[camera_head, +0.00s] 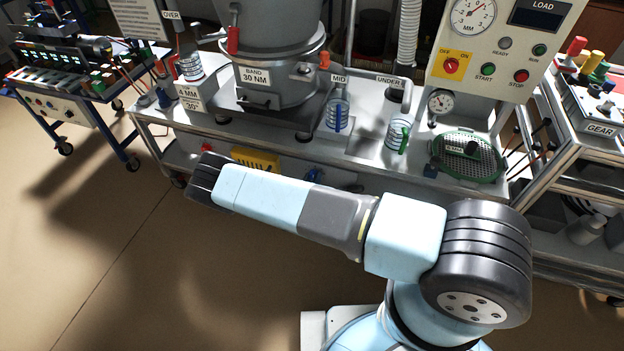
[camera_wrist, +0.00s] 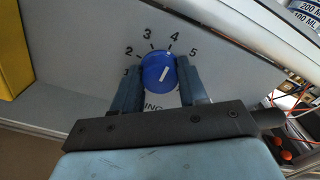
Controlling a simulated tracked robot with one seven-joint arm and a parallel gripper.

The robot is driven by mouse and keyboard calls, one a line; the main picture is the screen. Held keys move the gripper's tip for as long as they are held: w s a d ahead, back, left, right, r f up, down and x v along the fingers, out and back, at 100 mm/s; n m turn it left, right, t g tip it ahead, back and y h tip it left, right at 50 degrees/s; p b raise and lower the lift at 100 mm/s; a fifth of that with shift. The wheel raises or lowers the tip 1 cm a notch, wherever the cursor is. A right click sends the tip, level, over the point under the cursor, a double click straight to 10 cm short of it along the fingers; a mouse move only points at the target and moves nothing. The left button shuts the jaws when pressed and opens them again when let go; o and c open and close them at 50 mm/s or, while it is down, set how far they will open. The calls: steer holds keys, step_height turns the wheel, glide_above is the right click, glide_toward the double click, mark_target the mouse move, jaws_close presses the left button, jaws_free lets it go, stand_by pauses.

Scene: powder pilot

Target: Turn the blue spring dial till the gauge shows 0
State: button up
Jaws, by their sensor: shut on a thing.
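The blue spring dial (camera_wrist: 158,72) is on a grey panel in the wrist view. Its white line points up and slightly right, toward the 4 on the printed scale. My gripper (camera_wrist: 159,66) has one finger on each side of the dial and is shut on it. Part of the lettering below the dial is hidden by my gripper. In the head view a large round gauge (camera_head: 473,16) marked MM and a small round gauge (camera_head: 440,102) are on the right. Their readings are too small to tell. My arm hides the gripper there.
A yellow box (camera_wrist: 14,50) is left of the dial in the wrist view. Cables and an orange ball-like thing (camera_wrist: 286,155) are at the right. In the head view the sieve machine (camera_head: 275,50) stands on the bench, with a green-rimmed sieve (camera_head: 467,178) at right.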

steer(key=shift+a, duration=0.15)
steer(key=m, duration=0.3)
steer(key=shift+m, duration=0.4)
steer(key=shift+f+m, duration=0.1)
steer(key=shift+m, duration=1.7)
steer(key=o, duration=1)
steer(key=shift+o, duration=0.2)
steer(key=shift+s, duration=0.1)
